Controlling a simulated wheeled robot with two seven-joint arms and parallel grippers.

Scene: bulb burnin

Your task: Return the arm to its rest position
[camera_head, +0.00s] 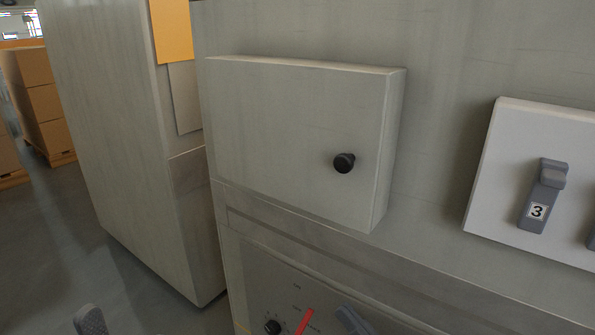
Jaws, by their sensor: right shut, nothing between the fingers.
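A small dark grey, rounded tip, which looks like the end of my right gripper (90,321), pokes up at the bottom edge, left of centre. It is over the floor, left of the grey cabinet (480,45) and apart from it. The rest of this gripper and its arm are below the picture. I see nothing held at the tip, and it is shut. My left gripper does not show.
The cabinet bears a closed grey box with a black knob (344,163), a white panel (500,170) with a lever marked 3 (543,195), and a lower panel with a red pointer (304,321). Another cabinet (125,140) stands left. Stacked cartons (38,100) are farther back. Floor (60,230) between is clear.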

